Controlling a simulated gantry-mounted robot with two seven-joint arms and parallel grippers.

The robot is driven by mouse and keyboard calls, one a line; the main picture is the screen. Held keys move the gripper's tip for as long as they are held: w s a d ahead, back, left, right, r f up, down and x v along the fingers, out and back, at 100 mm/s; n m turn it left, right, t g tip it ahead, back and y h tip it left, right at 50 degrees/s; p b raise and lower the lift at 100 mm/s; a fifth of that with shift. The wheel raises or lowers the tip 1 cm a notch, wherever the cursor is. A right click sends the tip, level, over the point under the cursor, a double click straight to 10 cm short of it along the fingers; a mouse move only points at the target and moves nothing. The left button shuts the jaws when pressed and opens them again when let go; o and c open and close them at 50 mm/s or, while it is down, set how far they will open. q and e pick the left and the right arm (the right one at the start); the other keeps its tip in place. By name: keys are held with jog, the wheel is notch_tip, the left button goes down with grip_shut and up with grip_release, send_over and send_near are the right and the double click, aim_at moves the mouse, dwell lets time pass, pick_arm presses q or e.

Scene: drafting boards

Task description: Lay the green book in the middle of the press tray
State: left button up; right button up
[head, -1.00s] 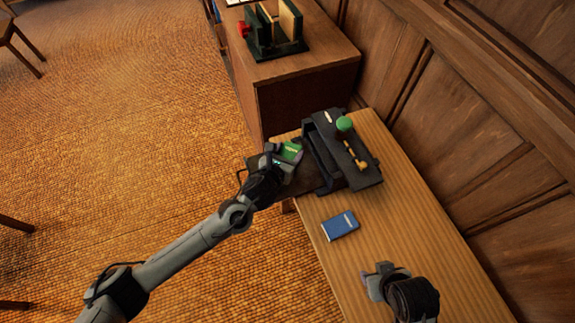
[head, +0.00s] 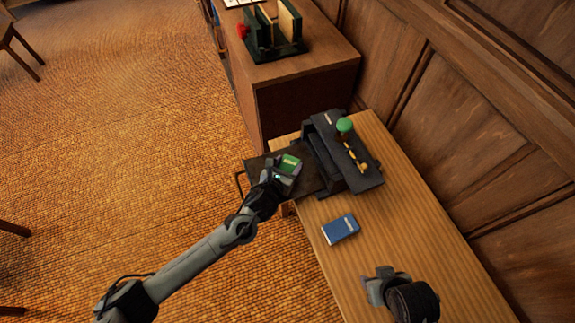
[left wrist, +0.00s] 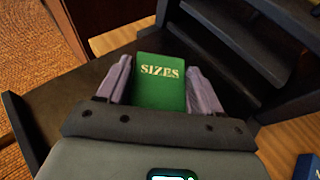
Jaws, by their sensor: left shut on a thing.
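The green book (head: 290,163), marked "SIZES", is held between the two fingers of my left gripper (head: 283,174). It also shows in the left wrist view (left wrist: 160,82), cover facing the camera. The dark press tray (head: 258,166) is pulled out to the left from the black press (head: 340,150), and the book is over it. I cannot tell whether the book touches the tray. My right gripper (head: 378,286) is over the lower part of the wooden table, away from the press; its fingertips are too unclear to judge.
A blue book (head: 341,228) lies on the wooden table (head: 390,225) below the press. A cabinet (head: 305,80) with a dark green stand (head: 275,45) is at the back. Wood panelling bounds the right side.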

pick_arm(q)
jog(key=shift+f, duration=0.2)
pick_arm(e)
jog(key=shift+f, duration=0.15)
pick_arm(q)
jog(key=o, duration=1.1)
jog(key=shift+r, duration=0.2)
